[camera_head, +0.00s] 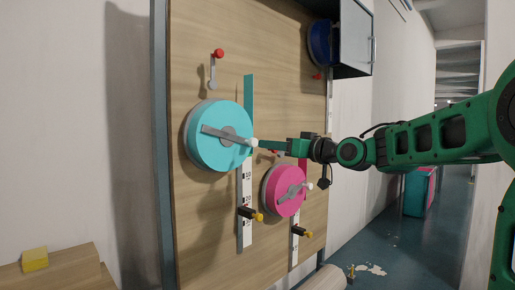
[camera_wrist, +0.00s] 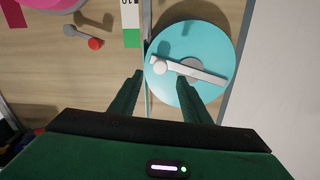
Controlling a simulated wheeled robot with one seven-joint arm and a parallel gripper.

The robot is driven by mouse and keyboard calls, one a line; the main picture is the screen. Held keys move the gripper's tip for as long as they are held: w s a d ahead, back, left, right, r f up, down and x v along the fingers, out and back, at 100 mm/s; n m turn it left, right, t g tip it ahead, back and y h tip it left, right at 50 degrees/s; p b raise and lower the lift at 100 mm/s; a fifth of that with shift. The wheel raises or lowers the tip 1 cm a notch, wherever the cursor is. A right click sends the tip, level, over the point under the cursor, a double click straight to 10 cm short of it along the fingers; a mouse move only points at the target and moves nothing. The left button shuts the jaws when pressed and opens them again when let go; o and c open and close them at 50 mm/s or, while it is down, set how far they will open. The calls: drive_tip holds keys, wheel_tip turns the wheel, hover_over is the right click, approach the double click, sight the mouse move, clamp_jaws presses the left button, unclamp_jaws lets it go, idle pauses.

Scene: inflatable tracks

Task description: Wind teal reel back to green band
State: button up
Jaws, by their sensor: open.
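The teal reel (camera_head: 205,155) is mounted on the wooden board, with a grey crank bar (camera_head: 220,133) across its face ending in a white knob (camera_head: 252,142). My gripper (camera_head: 260,144) is at that knob, on the reel's right side. In the wrist view, my gripper's fingers (camera_wrist: 160,77) are apart, with the white knob (camera_wrist: 160,67) between or just beyond the tips; contact is unclear. The teal reel (camera_wrist: 190,40) fills the upper right there. A green band (camera_wrist: 132,38) shows at the end of a white scale strip beside the reel. In the head view that band is hidden.
A pink reel (camera_head: 272,193) with its own crank sits at lower right, close under my arm. Levers with red knobs (camera_head: 219,53) and black-yellow pieces (camera_head: 248,213) stick out from the board. A blue reel (camera_head: 320,43) is beside an open grey box at upper right.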

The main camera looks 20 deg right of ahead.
sight(255, 143)
drive_tip(key=x, duration=0.7)
drive_tip(key=shift+w+a+f, duration=0.1)
drive_tip(key=shift+w+a, duration=0.05)
drive_tip(key=shift+w, duration=0.15)
clamp_jaws()
